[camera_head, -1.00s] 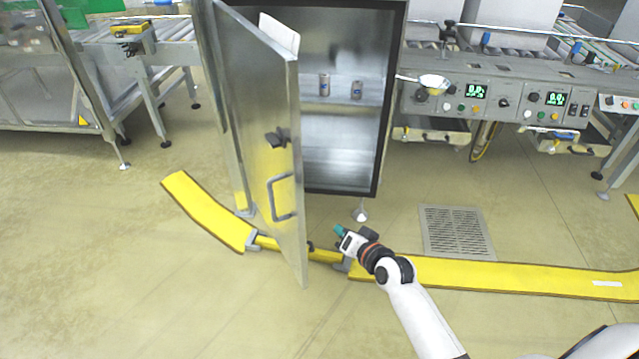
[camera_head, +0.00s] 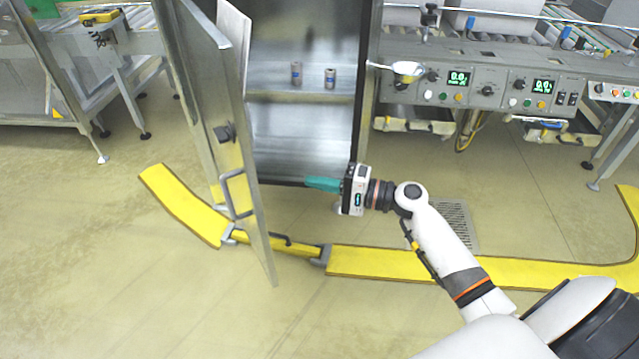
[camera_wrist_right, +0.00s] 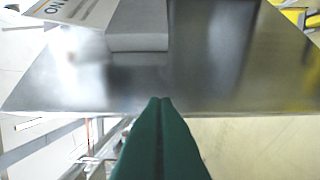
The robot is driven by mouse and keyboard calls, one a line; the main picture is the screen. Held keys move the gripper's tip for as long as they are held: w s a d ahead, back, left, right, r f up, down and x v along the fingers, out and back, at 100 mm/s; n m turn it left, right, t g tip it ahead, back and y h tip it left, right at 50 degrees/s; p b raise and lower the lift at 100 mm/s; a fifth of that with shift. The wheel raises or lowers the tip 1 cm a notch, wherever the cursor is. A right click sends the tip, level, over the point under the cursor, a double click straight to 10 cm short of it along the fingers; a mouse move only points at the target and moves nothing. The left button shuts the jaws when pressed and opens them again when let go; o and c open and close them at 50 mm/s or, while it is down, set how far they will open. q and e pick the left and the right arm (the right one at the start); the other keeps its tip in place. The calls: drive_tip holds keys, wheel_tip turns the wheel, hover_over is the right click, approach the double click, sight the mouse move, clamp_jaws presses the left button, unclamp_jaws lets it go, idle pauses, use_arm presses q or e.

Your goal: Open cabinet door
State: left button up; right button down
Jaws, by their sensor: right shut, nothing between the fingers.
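The metal cabinet (camera_head: 367,100) stands with its door (camera_head: 207,110) swung part way open, hinged at the left. The door's bar handle (camera_head: 226,193) and a dark latch knob (camera_head: 224,132) are on its outer face. My right gripper (camera_head: 307,183) has teal fingers, shut and empty. It points left towards the door's inner side, in front of the lower cabinet opening. In the right wrist view the shut fingertips (camera_wrist_right: 160,101) point at the shiny inner face of the door (camera_wrist_right: 215,60); I cannot tell whether they touch. My left gripper is out of view.
Two small cans (camera_head: 296,73) stand on the cabinet shelf. A yellow floor strip (camera_head: 400,264) runs below the door and to the right. A control panel bench (camera_head: 480,88) stands to the right. The floor in front is clear.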

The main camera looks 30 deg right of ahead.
drive_tip(key=w+a, duration=0.4)
drive_tip(key=a, duration=0.4)
drive_tip(key=shift+w+a, duration=0.25)
drive_tip(key=shift+a, duration=0.05)
